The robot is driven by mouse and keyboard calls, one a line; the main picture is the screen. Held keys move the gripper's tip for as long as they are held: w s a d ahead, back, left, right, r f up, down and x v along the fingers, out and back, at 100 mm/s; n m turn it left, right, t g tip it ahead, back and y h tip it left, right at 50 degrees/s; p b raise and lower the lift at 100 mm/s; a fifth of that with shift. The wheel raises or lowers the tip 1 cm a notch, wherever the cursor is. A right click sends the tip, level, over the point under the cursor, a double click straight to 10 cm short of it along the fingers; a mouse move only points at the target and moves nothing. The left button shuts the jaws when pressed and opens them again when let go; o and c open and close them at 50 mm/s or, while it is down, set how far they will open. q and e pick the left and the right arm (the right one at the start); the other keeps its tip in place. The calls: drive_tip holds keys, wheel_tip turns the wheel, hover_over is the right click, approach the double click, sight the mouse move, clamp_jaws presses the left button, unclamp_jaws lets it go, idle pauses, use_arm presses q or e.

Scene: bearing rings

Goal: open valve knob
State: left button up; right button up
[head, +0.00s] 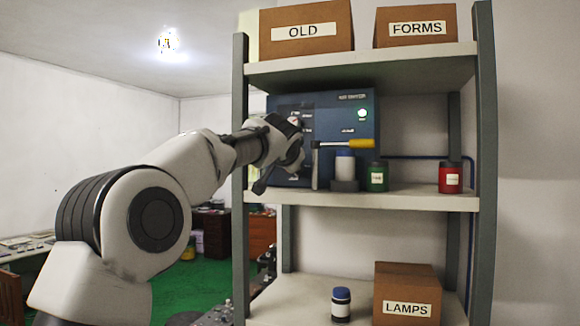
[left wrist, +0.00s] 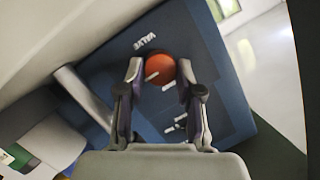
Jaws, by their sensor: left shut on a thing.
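The valve knob (left wrist: 159,67) is a round orange-red knob with a pale mark, on the front of a blue box (left wrist: 105,75) lettered "VALVE". In the left wrist view my left gripper (left wrist: 160,78) has one finger on each side of the knob and is shut on it. In the head view my left gripper (head: 290,155) is at the left part of the box front (head: 345,120), on the middle shelf. My gripper and wrist hide most of the knob there. My right gripper is in neither view.
A yellow-handled lever (head: 360,143) stands just right of my gripper. A white jar (head: 345,166), a green jar (head: 377,178) and a red jar (head: 450,178) stand along the shelf (head: 420,201). A grey post (head: 240,110) is close to my left arm.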

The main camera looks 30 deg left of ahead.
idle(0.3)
use_arm(q)
drive_tip(key=o, duration=1)
drive_tip(key=shift+o, duration=0.8)
drive_tip(key=shift+w+a+f, duration=0.1)
drive_tip(key=shift+w+a, duration=0.05)
drive_tip(key=shift+w, duration=0.05)
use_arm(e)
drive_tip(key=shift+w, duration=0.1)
use_arm(q)
drive_tip(key=shift+w+a+f, duration=0.1)
drive_tip(key=shift+w+f, duration=0.05)
drive_tip(key=shift+w, duration=0.05)
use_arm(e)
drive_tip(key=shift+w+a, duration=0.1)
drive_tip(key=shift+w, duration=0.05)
use_arm(q)
drive_tip(key=v, duration=0.8)
drive_tip(key=shift+w, duration=0.1)
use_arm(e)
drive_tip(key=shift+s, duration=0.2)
use_arm(q)
drive_tip(key=shift+w+a+f, duration=0.15)
drive_tip(key=shift+w, duration=0.15)
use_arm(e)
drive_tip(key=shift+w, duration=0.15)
use_arm(q)
drive_tip(key=shift+s, duration=0.1)
